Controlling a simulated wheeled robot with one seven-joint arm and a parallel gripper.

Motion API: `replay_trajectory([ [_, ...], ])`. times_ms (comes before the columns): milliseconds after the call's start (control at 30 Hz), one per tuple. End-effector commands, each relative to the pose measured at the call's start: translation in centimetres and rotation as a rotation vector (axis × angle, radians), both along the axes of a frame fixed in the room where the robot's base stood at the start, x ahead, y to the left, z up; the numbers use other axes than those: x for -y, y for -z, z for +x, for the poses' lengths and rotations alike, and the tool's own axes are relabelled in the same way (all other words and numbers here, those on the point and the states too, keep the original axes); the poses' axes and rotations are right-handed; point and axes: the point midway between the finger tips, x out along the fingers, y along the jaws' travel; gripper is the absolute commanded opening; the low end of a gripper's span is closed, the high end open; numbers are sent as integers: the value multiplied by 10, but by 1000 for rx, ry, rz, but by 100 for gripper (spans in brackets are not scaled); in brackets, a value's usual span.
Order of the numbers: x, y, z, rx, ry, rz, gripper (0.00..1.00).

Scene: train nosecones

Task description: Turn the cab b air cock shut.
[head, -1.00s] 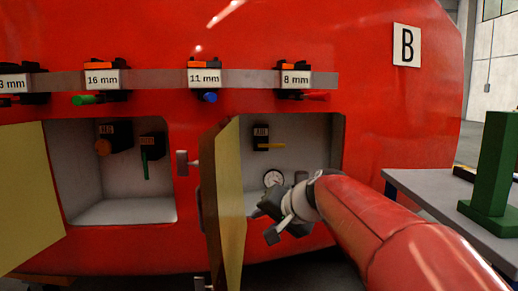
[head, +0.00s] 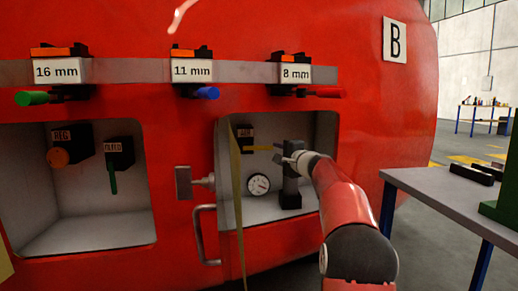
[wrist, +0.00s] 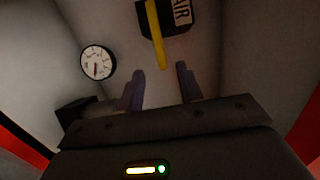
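The cab B air cock is a black block (head: 244,133) labelled AIR on the back wall of the right recess. Its yellow handle (head: 262,148) points sideways to the right. In the wrist view the block (wrist: 178,18) is at the top and the handle (wrist: 156,35) hangs toward my fingers. My gripper (head: 279,157) is inside the recess, to the right of the handle's end. In the wrist view my gripper (wrist: 160,70) is open, and the handle's tip appears between the two fingertips. I cannot tell whether they touch.
A pressure gauge (head: 258,184) sits below the cock. The recess door (head: 236,215) stands open, nearly edge-on, left of my gripper. The left recess (head: 105,230) holds REG and another cock. Coloured-handled cocks line the strip above. A table (head: 440,187) stands at right.

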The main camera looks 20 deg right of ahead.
Motion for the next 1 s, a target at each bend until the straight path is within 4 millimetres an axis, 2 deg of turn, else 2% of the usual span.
replay_trajectory([
  [200,-5,-4,36,-2,-2,0,36],
  [400,-8,-3,61,-3,-3,-1,36],
  [567,-9,-1,69,-2,-2,-2,36],
  [800,-9,0,69,-2,-2,-2,36],
  [1000,-9,0,69,-2,-2,-2,12],
])
